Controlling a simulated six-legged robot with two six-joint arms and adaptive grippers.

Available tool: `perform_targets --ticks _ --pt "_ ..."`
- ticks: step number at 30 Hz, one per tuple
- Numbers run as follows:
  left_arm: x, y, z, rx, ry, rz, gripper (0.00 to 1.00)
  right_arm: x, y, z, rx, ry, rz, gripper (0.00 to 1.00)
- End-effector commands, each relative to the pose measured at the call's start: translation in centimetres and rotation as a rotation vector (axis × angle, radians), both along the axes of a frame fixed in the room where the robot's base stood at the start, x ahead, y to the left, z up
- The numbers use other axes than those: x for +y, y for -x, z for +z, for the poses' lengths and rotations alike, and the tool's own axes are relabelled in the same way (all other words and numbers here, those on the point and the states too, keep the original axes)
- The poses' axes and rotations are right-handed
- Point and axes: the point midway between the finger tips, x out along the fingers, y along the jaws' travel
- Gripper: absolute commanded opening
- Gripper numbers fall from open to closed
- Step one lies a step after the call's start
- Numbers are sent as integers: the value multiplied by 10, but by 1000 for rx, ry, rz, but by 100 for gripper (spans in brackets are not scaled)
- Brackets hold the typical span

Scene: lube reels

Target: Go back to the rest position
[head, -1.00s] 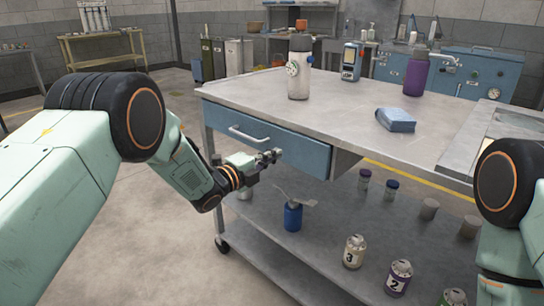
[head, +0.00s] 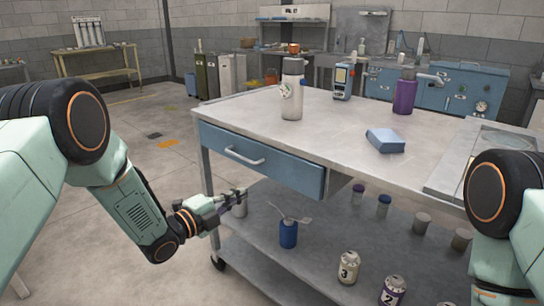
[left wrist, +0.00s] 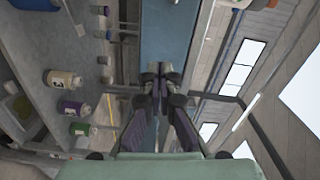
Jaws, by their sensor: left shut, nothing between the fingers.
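My left gripper (head: 242,194) is shut and empty. In the head view it is in front of the workbench's left end, below the blue drawer (head: 262,159) and above the lower shelf (head: 270,247). In the left wrist view the gripper's fingers (left wrist: 160,72) are together at the middle, with nothing held between them. My right arm shows at the right edge of the head view, but its gripper is out of view.
The workbench top (head: 330,131) holds a white bottle (head: 292,95), a purple bottle (head: 404,95), a handheld meter (head: 343,80) and a blue block (head: 385,140). The shelf holds a blue can (head: 288,233) and several numbered cans.

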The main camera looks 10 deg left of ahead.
Motion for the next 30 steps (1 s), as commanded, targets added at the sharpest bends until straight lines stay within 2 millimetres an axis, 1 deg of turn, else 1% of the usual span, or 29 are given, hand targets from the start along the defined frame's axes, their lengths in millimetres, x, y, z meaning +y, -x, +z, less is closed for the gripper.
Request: perform_targets --ticks 2,5,6,8,9,11,12,14,15,17,18,19,20,21,23,24,27,30 --pt "9 4 -20 156 112 66 0 0 0 0 0 0 0 40" --pt "21 26 -59 417 292 199 0 0 0 0 0 0 0 40" --pt "26 39 -78 528 365 263 0 0 0 1 0 0 0 40" --pt "32 65 -108 693 471 372 0 0 0 2 0 0 0 40" --pt "35 85 -126 794 534 447 0 0 0 3 0 0 0 40" --pt "40 115 -150 926 617 559 0 0 0 4 0 0 0 40" --pt "43 137 -165 1007 665 634 0 0 0 5 0 0 0 40" --pt "47 172 -184 1119 729 753 0 0 0 7 0 0 0 40" --pt "50 196 -195 1184 765 831 0 0 0 8 0 0 0 40" --pt "54 232 -208 1275 813 953 0 0 0 10 0 0 0 40" --pt "56 258 -215 1329 838 1035 0 0 0 11 0 0 0 40" --pt "58 277 -219 1366 852 1096 0 0 0 12 0 0 0 40" --pt "59 296 -223 1401 865 1158 0 0 0 13 0 0 0 40" --pt "62 322 -226 1442 875 1238 0 0 0 14 0 0 0 40" --pt "64 358 -228 1494 878 1349 0 0 0 16 0 0 0 40" --pt "66 381 -228 1522 872 1413 0 0 0 17 0 0 0 40" --pt "70 426 -224 1575 830 1527 0 0 0 20 0 0 0 40" --pt "70 456 -219 1610 782 1576 0 0 0 22 0 0 0 40"
